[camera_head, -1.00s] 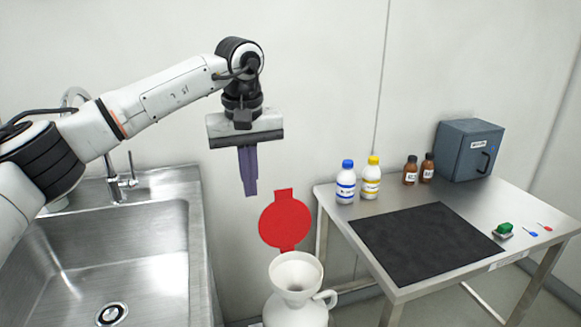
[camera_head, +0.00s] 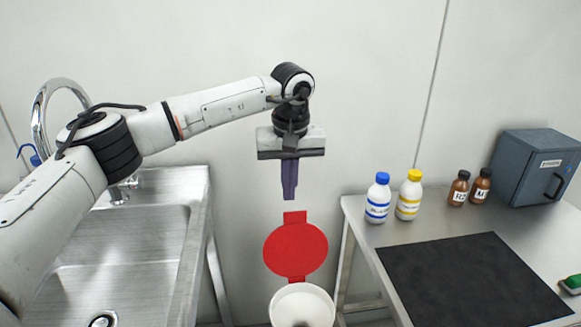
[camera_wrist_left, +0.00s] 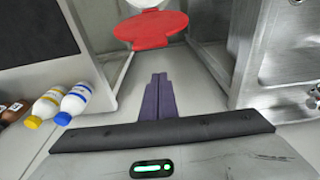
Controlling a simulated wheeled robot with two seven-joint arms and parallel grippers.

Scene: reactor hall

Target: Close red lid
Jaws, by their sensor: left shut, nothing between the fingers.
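The red lid (camera_head: 295,250) stands raised, tilted open, at the back of a white container (camera_head: 302,303) in the head view. It also shows in the left wrist view (camera_wrist_left: 151,30), beyond the fingertips. The container is cut off by the bottom edge of the head view. My left gripper (camera_head: 289,196) points down with its purple fingers shut and empty. In the head view its tips are just above the lid's top tab, apart from it. The purple fingers also show in the left wrist view (camera_wrist_left: 158,80). My right gripper is not in view.
A steel sink (camera_head: 125,240) with a tap is at the left. A steel table (camera_head: 358,235) at the right holds a blue-capped bottle (camera_head: 378,198), a yellow-capped bottle (camera_head: 409,195), brown bottles (camera_head: 459,188), a grey box (camera_head: 535,168) and a black mat (camera_head: 470,280). The lid stands between sink and table.

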